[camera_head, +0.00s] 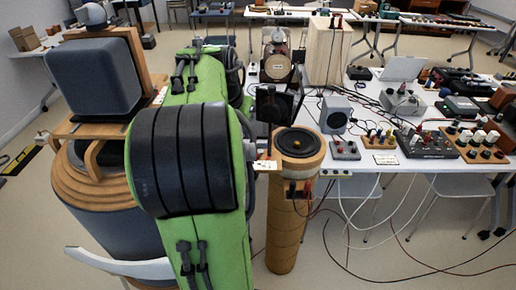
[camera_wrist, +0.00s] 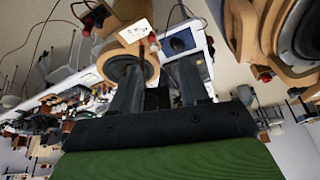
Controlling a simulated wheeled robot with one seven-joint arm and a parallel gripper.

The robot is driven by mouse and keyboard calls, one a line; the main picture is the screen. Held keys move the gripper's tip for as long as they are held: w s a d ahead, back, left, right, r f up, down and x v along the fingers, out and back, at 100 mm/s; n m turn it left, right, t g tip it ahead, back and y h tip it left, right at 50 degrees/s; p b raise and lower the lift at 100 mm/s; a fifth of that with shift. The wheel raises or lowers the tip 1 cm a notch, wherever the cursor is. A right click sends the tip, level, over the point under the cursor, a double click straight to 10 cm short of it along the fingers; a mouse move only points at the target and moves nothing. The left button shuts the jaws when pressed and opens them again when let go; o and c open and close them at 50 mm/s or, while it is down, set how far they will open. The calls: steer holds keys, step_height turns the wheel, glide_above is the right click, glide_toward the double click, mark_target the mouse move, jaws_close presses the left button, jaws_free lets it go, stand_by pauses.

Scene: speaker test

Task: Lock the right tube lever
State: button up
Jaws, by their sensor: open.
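A round cardboard-brown tube (camera_head: 285,225) with a dark speaker cone in its top stands just right of my green arm in the head view. Red and black terminals (camera_head: 298,189) sit on its front below the rim, and a pale label (camera_head: 265,165) is at its left side. A round speaker top (camera_wrist: 123,70), looking like this tube's, shows tilted by the left finger in the wrist view. I cannot clearly pick out the lever. My gripper (camera_wrist: 160,76) is open, with nothing seen held between its dark fingers. In the head view my arm hides it.
A larger wooden cylinder (camera_head: 105,192) bearing a grey speaker (camera_head: 95,75) stands left of my arm. A white table (camera_head: 375,178) behind and right of the tube holds a small grey speaker (camera_head: 335,114), boxes and mixers. Loose cables hang from its front edge.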

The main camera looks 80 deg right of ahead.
mark_target(256, 155)
steer(key=shift+m, duration=0.4)
steer(key=b+x, duration=0.1)
steer(key=x, duration=0.4)
steer(key=s+b+x, duration=0.1)
steer(key=x, duration=0.5)
steer(key=s+d+b+x, duration=0.1)
steer(key=x, duration=0.4)
steer(key=shift+s+d, duration=0.1)
steer(key=shift+d, duration=0.05)
steer(key=shift+c, duration=0.2)
jaws_close()
